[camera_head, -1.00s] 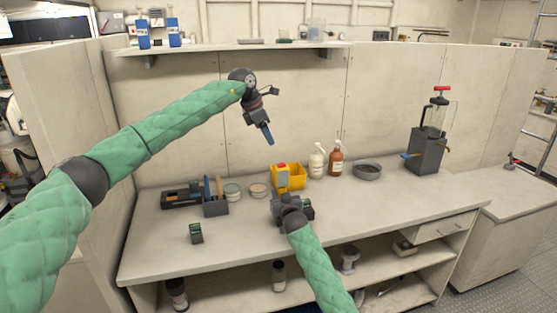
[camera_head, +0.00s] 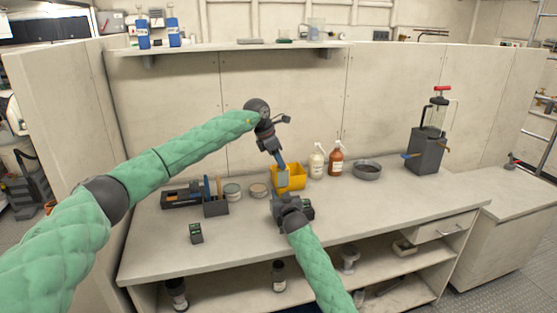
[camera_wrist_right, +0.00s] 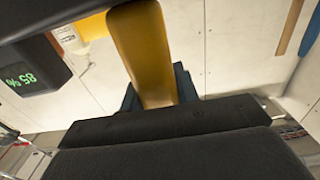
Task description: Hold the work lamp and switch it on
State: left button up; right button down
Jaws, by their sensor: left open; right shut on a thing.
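The work lamp (camera_head: 283,179) stands upright above my right gripper (camera_head: 284,197), a pale grey face showing against yellow. In the right wrist view a yellow bar, seemingly the lamp's body (camera_wrist_right: 144,50), runs between my dark fingers. My right gripper is shut on the lamp, low over the bench. My left gripper (camera_head: 281,161) is open and points down at the lamp's top. Its blue fingertips overlap the top edge in the picture; I cannot tell whether they touch. The lamp's red top part is hidden behind them.
A small dark meter (camera_head: 196,233) stands at front left. The front left bench is mostly clear.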

pick_arm(q)
jog(key=shift+c, duration=0.4)
pick_arm(e)
jog(key=shift+f, duration=0.25)
pick_arm(q)
grip_shut()
jog(key=shift+w+d+r+g+y, duration=0.15)
jog(key=shift+d+g+y, duration=0.2)
jog(key=shift+y, duration=0.55)
jog(key=shift+d+g+y, duration=0.2)
jog(key=shift+g+y, duration=0.15)
jog(key=shift+y, duration=0.85)
jog(key=shift+o, duration=0.4)
grip_release()
